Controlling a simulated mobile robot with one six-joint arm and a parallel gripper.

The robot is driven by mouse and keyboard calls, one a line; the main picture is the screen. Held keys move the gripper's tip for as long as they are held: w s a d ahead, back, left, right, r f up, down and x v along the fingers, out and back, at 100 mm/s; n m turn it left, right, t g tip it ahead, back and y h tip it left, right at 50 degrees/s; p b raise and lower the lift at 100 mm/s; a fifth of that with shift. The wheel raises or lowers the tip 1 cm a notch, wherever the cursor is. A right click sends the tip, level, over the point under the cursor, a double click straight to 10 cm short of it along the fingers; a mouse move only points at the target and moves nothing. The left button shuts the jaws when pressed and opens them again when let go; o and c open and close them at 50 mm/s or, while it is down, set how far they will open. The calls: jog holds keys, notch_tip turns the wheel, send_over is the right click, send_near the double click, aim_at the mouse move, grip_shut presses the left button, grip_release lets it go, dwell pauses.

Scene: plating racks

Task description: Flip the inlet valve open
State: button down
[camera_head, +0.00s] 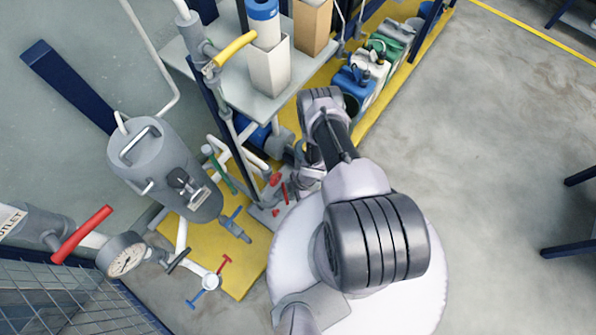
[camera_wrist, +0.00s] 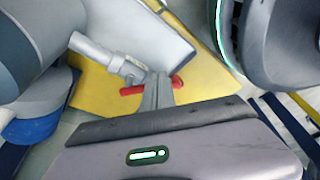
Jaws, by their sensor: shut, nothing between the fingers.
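My gripper (camera_wrist: 157,76) is shut, with its narrow fingers together in the wrist view. A red valve handle (camera_wrist: 131,90) shows just behind the fingertips, which cover its middle; I cannot tell whether they touch it. A grey fitting on a pipe (camera_wrist: 105,59) runs up to this handle. No inlet label can be read, so I cannot tell for sure which valve is the inlet. In the head view my arm hides most of the gripper. Small red handles (camera_head: 275,179) stand on the low pipework just left of my arm.
A red lever (camera_head: 82,235) sits on the pipe marked OUTLET, beside a gauge (camera_head: 126,255). A yellow lever (camera_head: 235,48) is on an upper pipe. A grey tank (camera_head: 165,165) stands left, a shelf (camera_head: 240,100) behind. Clear floor (camera_head: 490,130) lies right.

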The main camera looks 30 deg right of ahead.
dwell(0.3)
jog(key=a+m+p, duration=0.1)
jog(key=a+m+t+p, duration=0.1)
jog(key=m+p, duration=0.1)
jog(key=m, duration=0.1)
jog(key=a+m, duration=0.1)
jog(key=m, duration=0.1)
jog(key=shift+w+a+t+h, duration=0.15)
jog(key=shift+a+t+h, duration=0.15)
jog(key=shift+h, duration=0.1)
jog(key=shift+w+a, duration=0.15)
jog(key=shift+a, duration=0.2)
dwell(0.5)
